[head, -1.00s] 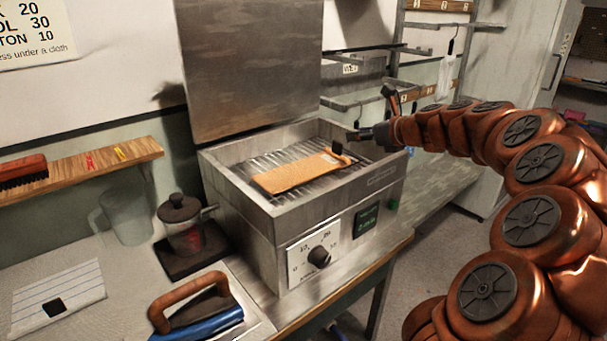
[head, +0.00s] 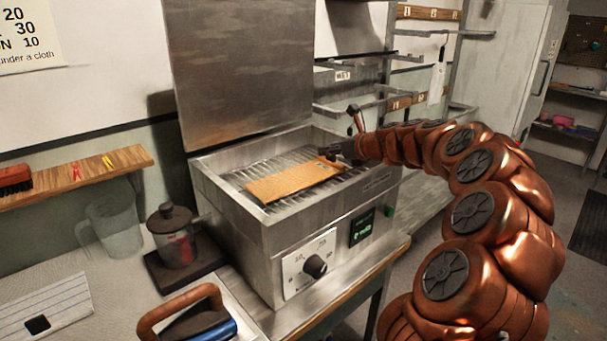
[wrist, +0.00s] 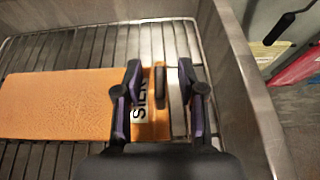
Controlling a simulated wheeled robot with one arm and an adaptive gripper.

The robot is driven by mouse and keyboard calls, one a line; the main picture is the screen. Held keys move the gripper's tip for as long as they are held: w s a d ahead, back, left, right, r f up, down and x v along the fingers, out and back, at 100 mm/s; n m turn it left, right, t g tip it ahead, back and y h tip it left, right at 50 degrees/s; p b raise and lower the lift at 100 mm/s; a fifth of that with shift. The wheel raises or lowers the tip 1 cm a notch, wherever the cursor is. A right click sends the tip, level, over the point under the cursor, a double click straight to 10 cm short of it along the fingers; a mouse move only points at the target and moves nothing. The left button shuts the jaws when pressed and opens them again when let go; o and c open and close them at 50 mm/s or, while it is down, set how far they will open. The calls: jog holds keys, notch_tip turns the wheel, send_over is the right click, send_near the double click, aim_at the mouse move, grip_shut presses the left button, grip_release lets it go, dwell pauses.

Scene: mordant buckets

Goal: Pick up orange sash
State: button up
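The orange sash (head: 290,183) lies flat and folded on the wire rack inside an open metal box. In the wrist view, the sash (wrist: 55,103) runs left to right. Its right end carries a white label with dark letters, partly hidden, and a dark upright tab (wrist: 159,82). My gripper (head: 328,152) is low over the sash's right end. In the wrist view, my gripper (wrist: 159,78) is open, with one finger on each side of the label and tab. I cannot tell whether the fingers touch the sash.
The metal box (head: 237,221) has raised walls; its right wall is close to my gripper. A raised lid (head: 245,65) stands behind it. A wooden shelf (head: 70,178), a clear jug (head: 112,220), a dark-lidded jar (head: 175,236) and a brown-handled tool (head: 178,305) are left of the box.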

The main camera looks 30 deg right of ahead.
jog(key=shift+w, duration=0.1)
grip_shut()
dwell(0.3)
jog(key=shift+r, duration=0.1)
